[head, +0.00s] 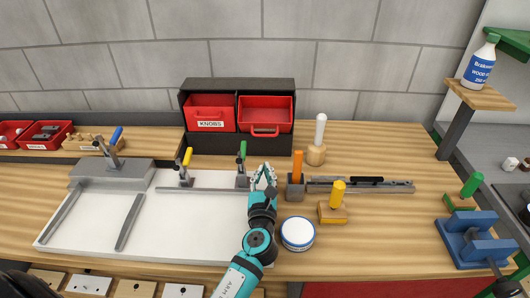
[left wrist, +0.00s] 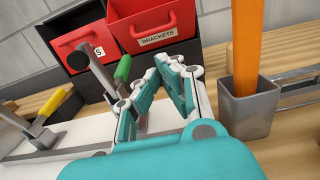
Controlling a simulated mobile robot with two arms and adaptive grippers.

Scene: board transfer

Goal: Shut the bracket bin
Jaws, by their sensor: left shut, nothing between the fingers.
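The bracket bin (head: 266,117) is the right one of two red bins in a black cabinet (head: 238,84) against the wall. It stands open, tipped forward, so its inside shows, with a red handle low on its front. Its front label reads BRACKETS in the left wrist view (left wrist: 144,25). The knobs bin (head: 209,115) beside it sits closed. My left gripper (head: 264,170) is shut and empty, in front of and below the bracket bin, apart from it. Its fingers (left wrist: 172,72) also show in the left wrist view. My right gripper is not in view.
A grey holder (head: 295,191) with an orange-handled tool stands close right of my left gripper. A green-handled clamp (head: 241,170) is close left, on the white board (head: 180,222). A white-topped wooden tool (head: 317,150) stands right of the cabinet. A round tin (head: 297,233) sits nearer.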

